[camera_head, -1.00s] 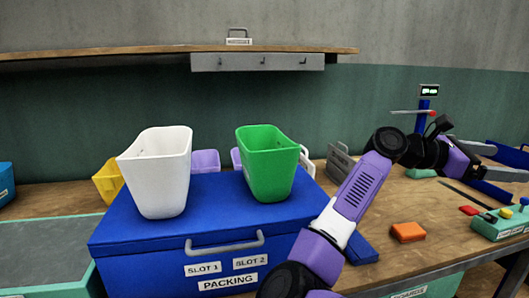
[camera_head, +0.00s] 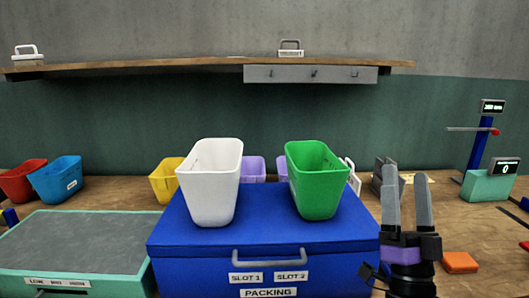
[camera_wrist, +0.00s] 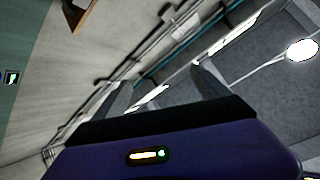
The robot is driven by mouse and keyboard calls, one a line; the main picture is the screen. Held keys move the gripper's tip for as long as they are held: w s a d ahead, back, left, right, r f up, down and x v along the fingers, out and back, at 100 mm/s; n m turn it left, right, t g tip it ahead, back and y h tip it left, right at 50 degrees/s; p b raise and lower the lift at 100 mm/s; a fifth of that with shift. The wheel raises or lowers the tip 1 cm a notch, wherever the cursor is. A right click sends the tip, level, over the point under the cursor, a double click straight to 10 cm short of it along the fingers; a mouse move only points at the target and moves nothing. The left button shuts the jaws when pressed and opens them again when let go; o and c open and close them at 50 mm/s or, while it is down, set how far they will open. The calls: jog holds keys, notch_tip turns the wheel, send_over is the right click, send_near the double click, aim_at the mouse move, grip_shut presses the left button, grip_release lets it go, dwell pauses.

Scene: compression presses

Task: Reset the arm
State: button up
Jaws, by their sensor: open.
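My gripper (camera_head: 406,190) points upward at the right of the blue packing box in the head view, its two grey fingers apart with nothing between them. In the wrist view, my gripper (camera_wrist: 165,88) shows its fingers spread against the wall and ceiling, with no object held. The white bin (camera_head: 208,190) and the green bin (camera_head: 318,185) stand upright side by side on the blue packing box (camera_head: 190,262), above the SLOT 1 and SLOT 2 labels.
An orange block (camera_head: 460,262) lies right of my gripper. A teal device with a display (camera_head: 489,187) stands at the far right. A grey-topped station (camera_head: 70,240) is at left, with red (camera_head: 22,181) and blue (camera_head: 57,180) bins behind. A wooden shelf (camera_head: 150,67) crosses the wall.

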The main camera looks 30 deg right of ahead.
jog(key=s+a+f+n+y+p, duration=0.2)
jog(key=s+a+f+n+y, duration=0.1)
jog(key=a+f+n+y, duration=1.15)
jog(key=s+a+f+g+y+p, duration=0.1)
jog(key=s+a+f+g+y, duration=0.1)
jog(key=s+a+f, duration=0.3)
jog(key=s+a+f+g+y+p, duration=0.2)
jog(key=s+a+f+g, duration=0.3)
jog(key=s, duration=0.7)
jog(key=shift+a+n, duration=0.35)
jog(key=shift+a, duration=0.35)
